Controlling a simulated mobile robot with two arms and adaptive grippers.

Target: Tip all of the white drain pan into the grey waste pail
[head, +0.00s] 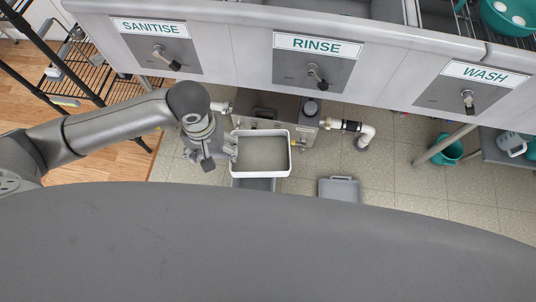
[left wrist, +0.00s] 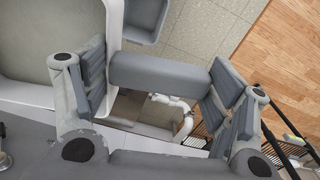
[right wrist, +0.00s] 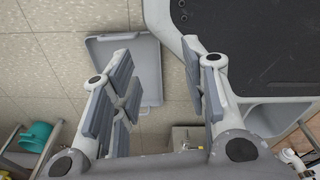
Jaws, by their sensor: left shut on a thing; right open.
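The white drain pan (head: 262,176) is in the middle of the head view, roughly level, with murky grey-beige liquid inside. My left gripper (head: 221,157) is at its left side. In the left wrist view the gripper (left wrist: 160,85) is shut on a grey grip block (left wrist: 160,70) beside the pan's white rim (left wrist: 113,30). A grey open container, apparently the waste pail (head: 253,184), shows partly below the pan's near edge; the pan hides the rest. It also shows at the top of the left wrist view (left wrist: 146,22). My right gripper (right wrist: 158,95) is open and empty.
A metal box (head: 300,113) with white pipework (head: 366,133) stands behind the pan under the sink front. A grey lid-like tray (head: 340,190) lies on the tiles to the right. A black wire rack (head: 75,90) stands left; a teal bucket (head: 446,150) stands right.

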